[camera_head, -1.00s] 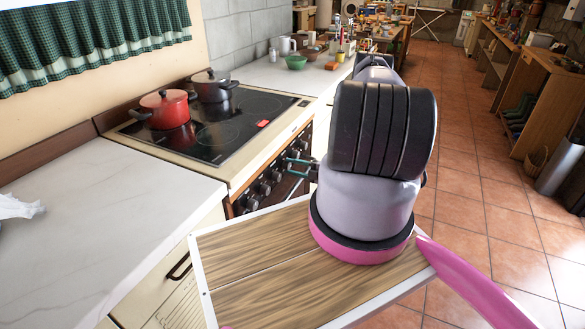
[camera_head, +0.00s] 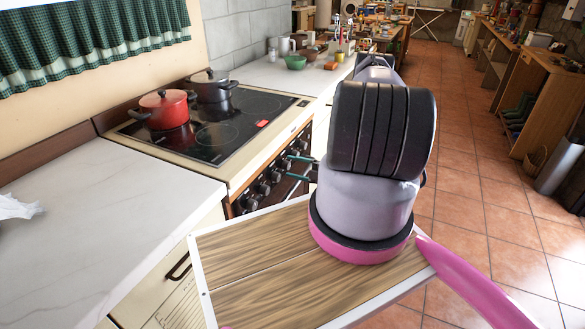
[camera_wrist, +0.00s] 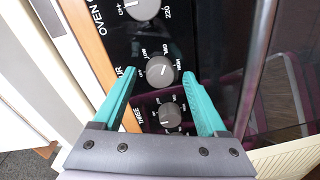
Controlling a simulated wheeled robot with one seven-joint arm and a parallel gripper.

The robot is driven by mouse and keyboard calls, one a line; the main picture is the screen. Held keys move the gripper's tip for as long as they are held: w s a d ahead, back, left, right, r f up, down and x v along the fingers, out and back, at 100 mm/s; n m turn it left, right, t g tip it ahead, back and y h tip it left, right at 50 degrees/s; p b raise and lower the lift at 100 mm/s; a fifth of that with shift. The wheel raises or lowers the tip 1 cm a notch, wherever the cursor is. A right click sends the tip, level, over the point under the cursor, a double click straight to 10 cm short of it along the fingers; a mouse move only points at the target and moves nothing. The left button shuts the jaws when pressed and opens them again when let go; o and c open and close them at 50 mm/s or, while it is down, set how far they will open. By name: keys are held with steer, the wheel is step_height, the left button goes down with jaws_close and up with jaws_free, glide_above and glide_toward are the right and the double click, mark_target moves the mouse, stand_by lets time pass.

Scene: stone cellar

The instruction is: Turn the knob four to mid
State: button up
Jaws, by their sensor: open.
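The row of stove knobs shows on the oven's front panel (camera_head: 256,189). In the wrist view, knob four (camera_wrist: 160,70) is a round grey knob; its label is partly covered by a finger, leaving "UR" readable. Small words ring it, and a light pointer mark on its face seems to point up and right, but I cannot tell exactly which word it meets. My gripper (camera_wrist: 158,76) is open, with one teal finger on each side of this knob and gaps showing. The gripper also shows at the panel in the head view (camera_head: 300,160).
The knob labelled three (camera_wrist: 170,115) sits between the fingers nearer the palm. The oven knob (camera_wrist: 142,8) is beyond the fingertips. The cooktop (camera_head: 235,125) holds a red pot (camera_head: 165,109) and a dark pot (camera_head: 210,86). A white counter (camera_head: 100,200) stands left.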

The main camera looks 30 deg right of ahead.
steer(key=v, duration=1)
steer(key=shift+s+d, duration=0.1)
steer(key=w+a+r+n+g+y, duration=0.1)
steer(key=w+a+r+n+g, duration=0.15)
steer(key=r+n, duration=0.5)
steer(key=w+a+r+n+g, duration=0.1)
steer(key=a+r+n+g, duration=0.35)
steer(key=r, duration=0.65)
steer(key=w+a+r+n+g+y, duration=0.1)
steer(key=a+r+n+g, duration=0.15)
steer(key=r+n, duration=0.5)
steer(key=s+a+r+n+g+h, duration=0.1)
steer(key=s+a+r+n+h, duration=0.2)
steer(key=r, duration=0.5)
steer(key=s+a+r+n+g+h, duration=0.1)
steer(key=s+a+r+n+g, duration=0.1)
steer(key=a+r+n, duration=0.35)
steer(key=s+a+r+n+t+h, duration=0.2)
steer(key=s+r+n+t+h, duration=0.1)
steer(key=s+r+n, duration=0.5)
steer(key=s+a+r+n+t+h, duration=0.2)
steer(key=s+r+n+t+h, duration=0.1)
steer(key=s+r+n, duration=0.6)
steer(key=shift+s+a+r+n+h, duration=0.3)
steer(key=shift+s+a+r+h, duration=0.15)
steer(key=shift+r+h, duration=0.2)
